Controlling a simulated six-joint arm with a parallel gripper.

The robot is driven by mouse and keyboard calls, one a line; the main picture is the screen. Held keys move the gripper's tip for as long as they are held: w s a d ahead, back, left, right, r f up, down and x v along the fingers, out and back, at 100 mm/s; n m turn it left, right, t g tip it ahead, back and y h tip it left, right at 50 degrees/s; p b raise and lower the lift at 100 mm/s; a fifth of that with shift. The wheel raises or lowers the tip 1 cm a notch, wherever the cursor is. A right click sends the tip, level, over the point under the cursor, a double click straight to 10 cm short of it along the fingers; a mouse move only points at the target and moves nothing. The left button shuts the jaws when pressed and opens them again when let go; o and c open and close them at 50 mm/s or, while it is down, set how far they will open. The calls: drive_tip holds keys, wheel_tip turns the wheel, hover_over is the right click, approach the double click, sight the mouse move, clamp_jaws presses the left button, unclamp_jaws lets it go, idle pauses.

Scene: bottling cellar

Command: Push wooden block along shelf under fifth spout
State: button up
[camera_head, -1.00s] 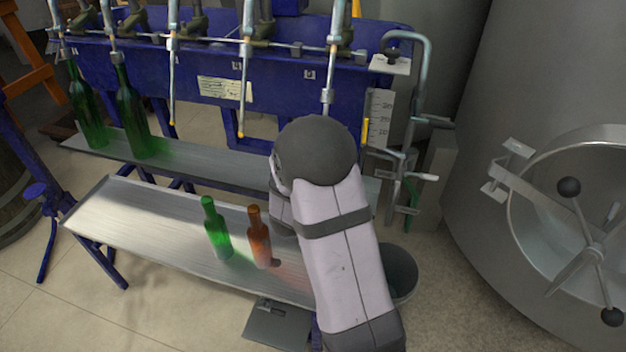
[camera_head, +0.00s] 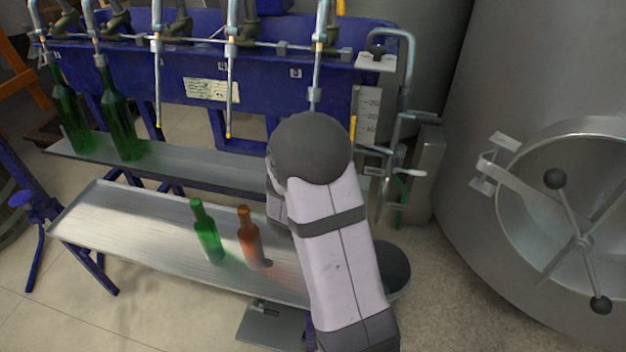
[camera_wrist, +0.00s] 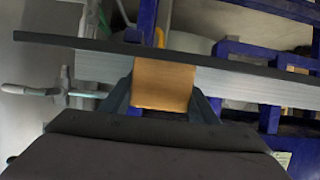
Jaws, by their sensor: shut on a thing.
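The wooden block (camera_wrist: 163,84) shows in the wrist view, between the two fingers of my gripper (camera_wrist: 163,100), which is shut on it. The block is against the grey shelf (camera_wrist: 240,82); whether it rests fully on it I cannot tell. In the head view my arm hides the block, my gripper and the right part of the shelf (camera_head: 200,170). The fifth spout (camera_head: 318,60), the rightmost in the row, hangs down behind my arm; its tip is hidden, so the block's place under it cannot be judged.
Two dark green bottles (camera_head: 120,115) stand under the left spouts. A green bottle (camera_head: 207,235) and an amber bottle (camera_head: 249,240) stand on the lower tray (camera_head: 130,225). A measuring scale (camera_head: 368,112) and pipework are right of the fifth spout; a steel tank (camera_head: 480,80) stands further right.

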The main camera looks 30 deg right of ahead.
idle(0.3)
drive_tip(key=o, duration=1.2)
drive_tip(key=shift+o, duration=0.2)
drive_tip(key=p+v, duration=0.1)
drive_tip(key=v, duration=0.6)
drive_tip(key=shift+a, duration=0.15)
drive_tip(key=shift+s+r, duration=0.15)
